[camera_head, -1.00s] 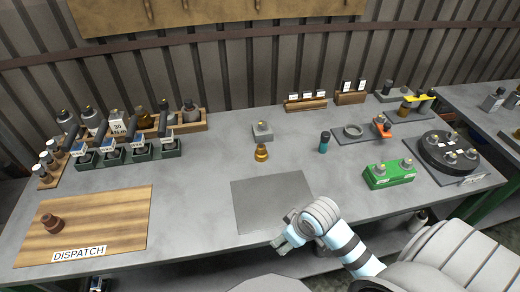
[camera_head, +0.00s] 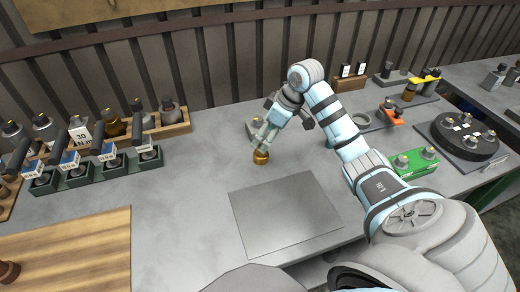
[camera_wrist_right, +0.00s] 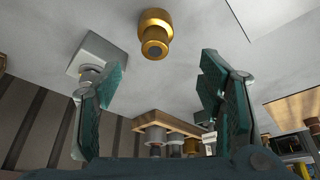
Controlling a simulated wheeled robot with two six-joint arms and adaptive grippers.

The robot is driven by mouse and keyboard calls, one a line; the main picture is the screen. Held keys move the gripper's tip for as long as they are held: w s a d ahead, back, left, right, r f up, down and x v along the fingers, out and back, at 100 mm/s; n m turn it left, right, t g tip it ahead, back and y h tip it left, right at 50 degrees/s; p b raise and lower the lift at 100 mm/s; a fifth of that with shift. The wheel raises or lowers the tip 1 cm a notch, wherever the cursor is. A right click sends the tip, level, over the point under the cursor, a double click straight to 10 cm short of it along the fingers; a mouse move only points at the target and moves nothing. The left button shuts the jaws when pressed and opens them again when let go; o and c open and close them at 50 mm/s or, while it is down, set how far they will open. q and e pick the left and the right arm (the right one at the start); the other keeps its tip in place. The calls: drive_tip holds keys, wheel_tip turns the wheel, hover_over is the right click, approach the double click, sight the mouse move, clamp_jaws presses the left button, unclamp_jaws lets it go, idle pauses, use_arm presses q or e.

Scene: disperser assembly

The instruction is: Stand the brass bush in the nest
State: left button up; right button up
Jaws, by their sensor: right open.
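The brass bush (camera_head: 261,157) is a stepped golden piece standing on the grey bench top, behind the flat grey plate. My right gripper (camera_head: 262,142) is just above it in the head view, pointing down and partly covering it. In the right wrist view the bush (camera_wrist_right: 154,35) lies beyond the open fingertips of the gripper (camera_wrist_right: 150,75), between their lines, with nothing held. A small light grey block (camera_head: 253,129), perhaps the nest, stands close behind the bush, partly hidden by the gripper; it also shows in the wrist view (camera_wrist_right: 95,55). My left gripper is not seen.
A flat grey plate (camera_head: 286,216) lies in front of the bush. Racks of parts (camera_head: 108,163) stand at left, beside a wooden dispatch board (camera_head: 70,250). A green block (camera_head: 414,164) and a dark round fixture (camera_head: 467,140) are at right.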

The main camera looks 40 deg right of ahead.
drive_tip(key=x, duration=0.2)
drive_tip(key=b+x, duration=0.1)
drive_tip(key=x, duration=0.2)
drive_tip(key=d+x, duration=0.1)
drive_tip(key=x, duration=0.1)
drive_tip(key=shift+a+f, duration=0.1)
drive_tip(key=shift+f, duration=0.4)
drive_tip(key=shift+s, duration=0.1)
drive_tip(key=shift+r, duration=0.1)
drive_tip(key=shift+c, duration=0.3)
drive_tip(key=c, duration=1.4)
